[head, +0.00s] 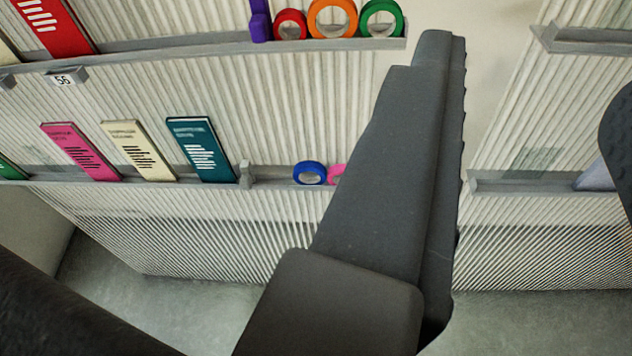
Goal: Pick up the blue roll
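The blue roll (298,173) stands on its edge on the lower shelf ledge (273,176), left of the large dark arm shape in the head view. A pink roll (336,172) is just right of it and mostly hidden behind that dark shape. My gripper (437,42) shows as a long dark grey form rising through the middle of the view. It appears apart from the blue roll, whose left side and top are clear. I cannot make out two separate fingertips, and nothing is seen held.
Left of the roll, a small grey divider (246,175) and teal (201,148), cream (138,150) and pink (80,151) books stand on the ledge. Red (277,25), orange (313,22) and green (366,22) rolls stand on the upper shelf. Grey floor (190,310) is below.

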